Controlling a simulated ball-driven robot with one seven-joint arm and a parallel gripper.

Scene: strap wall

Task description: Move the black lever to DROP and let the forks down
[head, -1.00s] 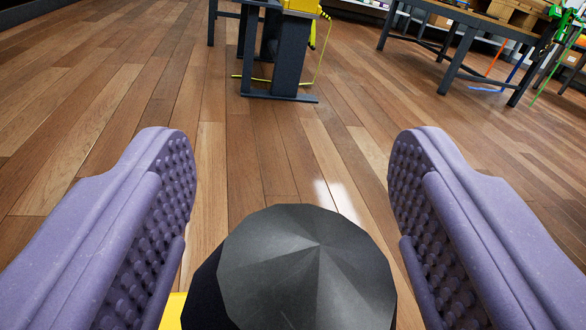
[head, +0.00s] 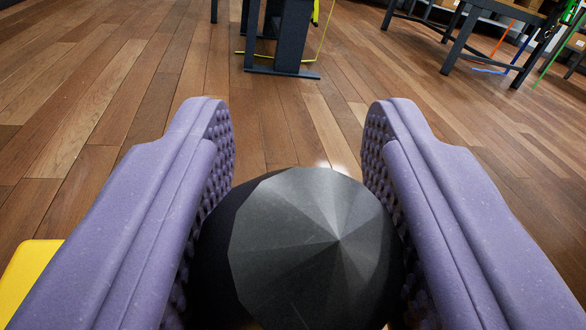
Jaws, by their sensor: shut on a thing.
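The black lever's faceted round knob (head: 310,245) fills the lower middle of the head view. My gripper (head: 298,150) has its two purple studded fingers on either side of the knob, and they are shut on it. The fingertips reach past the knob. The lever's shaft is hidden below the knob. The forks and any DROP marking are not in view.
A yellow surface (head: 28,275) shows at the lower left edge. Beyond is open wooden floor (head: 100,90). A dark metal stand (head: 285,40) is at the top middle, and a dark-legged table (head: 460,40) is at the top right with coloured straps (head: 520,50) hanging beside it.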

